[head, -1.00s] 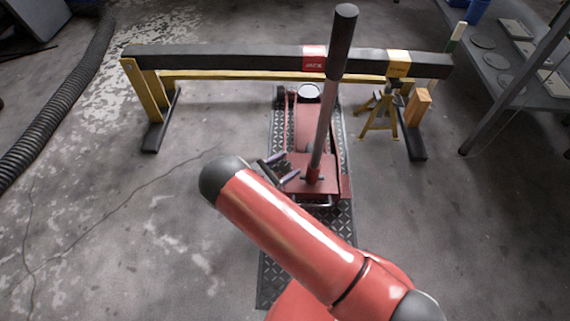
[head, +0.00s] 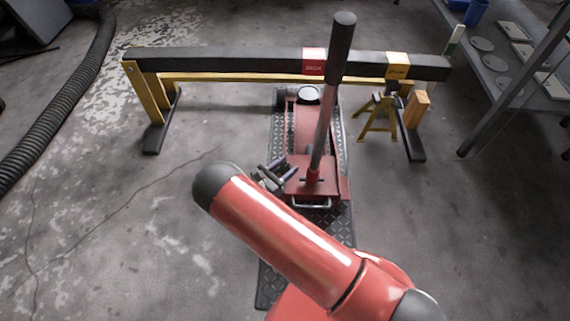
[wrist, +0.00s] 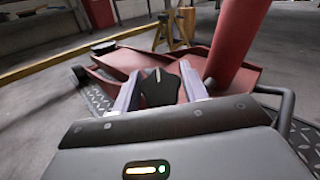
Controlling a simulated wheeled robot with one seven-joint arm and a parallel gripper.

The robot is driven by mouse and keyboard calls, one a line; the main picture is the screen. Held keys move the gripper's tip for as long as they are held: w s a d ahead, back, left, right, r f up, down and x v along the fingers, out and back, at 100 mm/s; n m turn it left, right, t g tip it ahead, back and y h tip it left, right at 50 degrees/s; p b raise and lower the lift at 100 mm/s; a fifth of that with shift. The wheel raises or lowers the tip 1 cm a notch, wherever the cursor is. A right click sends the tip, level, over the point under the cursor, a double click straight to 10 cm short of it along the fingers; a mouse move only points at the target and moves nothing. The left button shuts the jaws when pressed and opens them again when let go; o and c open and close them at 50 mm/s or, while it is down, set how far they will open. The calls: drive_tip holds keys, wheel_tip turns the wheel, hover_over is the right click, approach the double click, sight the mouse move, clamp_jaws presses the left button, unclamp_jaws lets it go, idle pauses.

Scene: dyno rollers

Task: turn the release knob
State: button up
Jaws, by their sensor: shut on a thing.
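The release knob (wrist: 159,87) is a dark, faceted knob with a pale line on its top. In the wrist view it sits between the two fingers of my gripper (wrist: 160,92), which are shut on it. In the head view my gripper (head: 270,176) is at the left rear of the red floor jack (head: 303,125), beside the foot of the jack handle (head: 327,100); the knob cannot be made out there. The jack handle stands nearly upright with a black grip, and in the wrist view it rises right of the fingers.
A black beam (head: 230,60) on yellow legs spans behind the handle. A yellow jack stand (head: 379,118) and a wooden block (head: 416,108) stand at right. A dark tread plate (head: 272,280) lies under the jack. The floor at left is clear, with a ribbed hose (head: 60,115) farther left.

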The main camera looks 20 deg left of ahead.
drive_tip(key=n+t+y+p, duration=0.1)
drive_tip(key=n+y+p, duration=0.1)
drive_tip(key=n+y, duration=0.2)
drive_tip(key=shift+r+n+p, duration=0.15)
drive_tip(key=shift+n+p, duration=0.2)
drive_tip(key=shift+n, duration=0.15)
drive_tip(key=shift+n+y+p, duration=0.6)
drive_tip(key=shift+n+y, duration=0.5)
drive_tip(key=shift+y, duration=0.1)
drive_tip(key=shift+f, duration=0.2)
drive_tip(key=o, duration=1)
drive_tip(key=v, duration=0.8)
drive_tip(key=shift+p, duration=0.3)
